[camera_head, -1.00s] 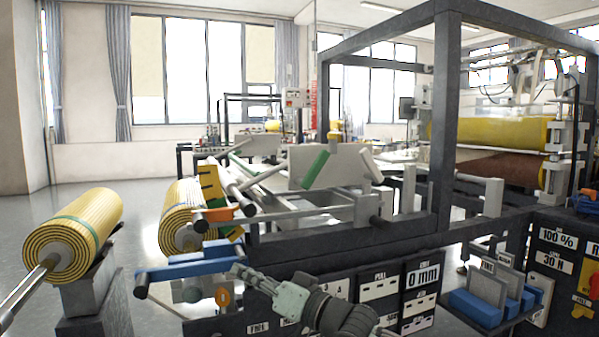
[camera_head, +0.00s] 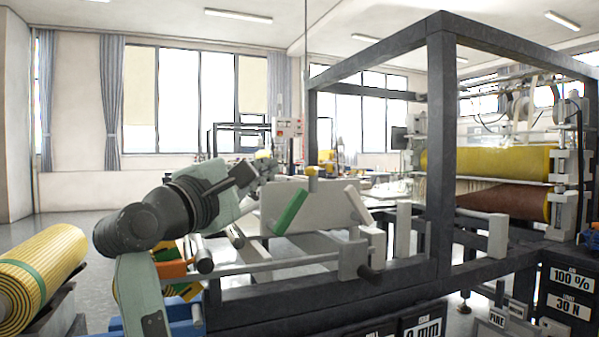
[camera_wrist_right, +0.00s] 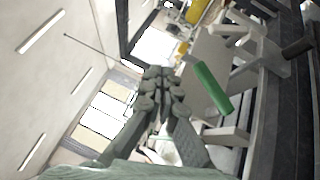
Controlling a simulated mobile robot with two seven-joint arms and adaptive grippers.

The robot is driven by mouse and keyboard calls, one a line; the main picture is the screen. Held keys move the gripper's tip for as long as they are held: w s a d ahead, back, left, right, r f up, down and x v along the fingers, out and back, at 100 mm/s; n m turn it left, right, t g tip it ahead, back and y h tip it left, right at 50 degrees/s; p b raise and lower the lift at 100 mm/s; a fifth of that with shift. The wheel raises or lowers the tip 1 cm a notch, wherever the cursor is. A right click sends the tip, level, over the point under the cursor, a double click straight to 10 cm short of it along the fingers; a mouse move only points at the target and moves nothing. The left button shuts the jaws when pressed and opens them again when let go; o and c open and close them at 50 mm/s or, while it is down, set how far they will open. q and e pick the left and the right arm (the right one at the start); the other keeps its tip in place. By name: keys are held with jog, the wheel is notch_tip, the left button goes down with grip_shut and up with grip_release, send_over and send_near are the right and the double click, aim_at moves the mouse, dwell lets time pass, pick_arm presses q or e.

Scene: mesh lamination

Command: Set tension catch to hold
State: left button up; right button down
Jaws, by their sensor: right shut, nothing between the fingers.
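I cannot tell for certain which part is the tension catch. A green bar (camera_head: 290,212) sits tilted on a pale plate (camera_head: 330,207) of the machine; it also shows in the right wrist view (camera_wrist_right: 213,88). An orange part (camera_head: 172,270) lies lower left, partly hidden by my right arm. My right gripper (camera_head: 262,168) is raised left of the green bar and looks apart from it. Its fingers are together and empty, seen at the centre of the right wrist view (camera_wrist_right: 160,76). My left gripper is out of view.
A dark frame (camera_head: 440,150) stands around the machine at right. A striped yellow roll (camera_head: 35,285) is at lower left. A yellow roller (camera_head: 485,161) lies beyond the frame. Dark rails cross below the plate.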

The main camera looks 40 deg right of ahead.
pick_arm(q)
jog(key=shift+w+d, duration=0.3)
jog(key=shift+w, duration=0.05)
pick_arm(e)
jog(key=a+y, duration=0.1)
jog(key=w+a+y, duration=0.1)
jog(key=a+m+t+y, duration=0.1)
jog(key=shift+w+f, duration=0.25)
jog(key=shift+f, duration=0.15)
jog(key=p, duration=0.3)
send_near(312, 181)
jog(key=w+r, duration=0.1)
jog(key=w+d+r, duration=0.1)
jog(key=w, duration=0.1)
jog(key=shift+r, duration=0.35)
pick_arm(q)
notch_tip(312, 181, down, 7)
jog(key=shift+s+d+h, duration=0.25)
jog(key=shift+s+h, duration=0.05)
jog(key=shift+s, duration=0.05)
pick_arm(e)
jog(key=shift+s+d+f, duration=0.1)
jog(key=shift+s+d, duration=0.15)
jog(key=shift+d, duration=0.1)
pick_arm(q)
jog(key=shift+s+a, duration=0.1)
